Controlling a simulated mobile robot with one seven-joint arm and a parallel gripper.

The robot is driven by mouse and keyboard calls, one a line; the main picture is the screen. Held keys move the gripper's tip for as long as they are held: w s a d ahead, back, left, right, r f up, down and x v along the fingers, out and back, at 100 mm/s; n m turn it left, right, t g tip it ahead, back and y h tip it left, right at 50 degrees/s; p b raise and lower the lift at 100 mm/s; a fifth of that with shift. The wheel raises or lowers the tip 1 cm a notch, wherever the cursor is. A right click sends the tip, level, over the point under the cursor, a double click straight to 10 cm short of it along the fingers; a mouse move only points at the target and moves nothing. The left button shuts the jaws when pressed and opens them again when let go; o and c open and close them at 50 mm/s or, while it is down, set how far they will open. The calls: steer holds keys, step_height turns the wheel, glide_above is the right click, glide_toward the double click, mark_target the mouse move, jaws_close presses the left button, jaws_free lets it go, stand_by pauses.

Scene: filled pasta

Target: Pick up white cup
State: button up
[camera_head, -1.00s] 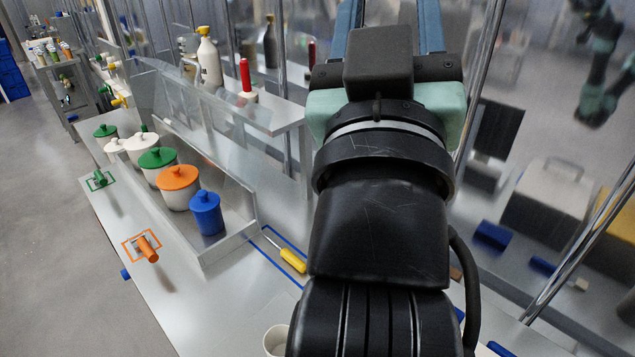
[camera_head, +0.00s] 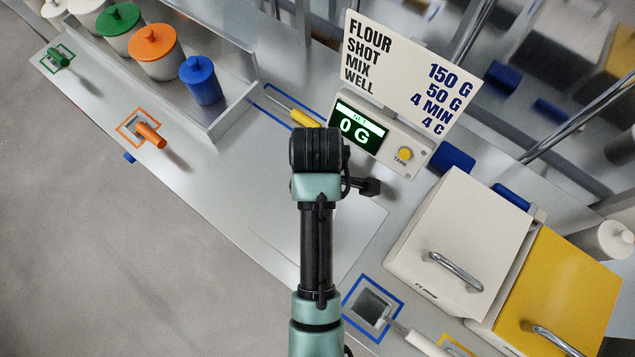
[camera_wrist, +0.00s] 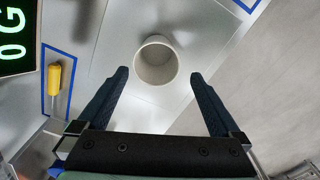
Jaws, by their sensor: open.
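The white cup (camera_wrist: 158,62) stands open-topped on the metal counter in the wrist view, and I can see into it. My gripper (camera_wrist: 158,80) is open, with its two dark blue fingers spread to the left and right on the near side of the cup. The cup lies just beyond the fingertips, roughly centred between them, and nothing is held. I cannot tell how far above the counter the fingertips are. In the head view my arm hides the cup and the gripper fingers.
A scale (camera_head: 385,135) reading 0 G stands behind my arm, beside a yellow-handled tool (camera_head: 304,118). Lidded canisters (camera_head: 202,80) stand at upper left. White (camera_head: 465,235) and yellow (camera_head: 560,290) bins are at right.

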step_height(320, 180, down, 3)
steer(key=shift+f, duration=0.2)
steer(key=shift+w+d+f+p, duration=0.15)
steer(key=shift+f+p, duration=0.35)
steer(key=shift+f, duration=0.75)
steer(key=shift+w+d+f+p, duration=0.1)
steer(key=shift+f+p, duration=0.4)
steer(key=shift+f, duration=0.75)
steer(key=shift+c, duration=0.3)
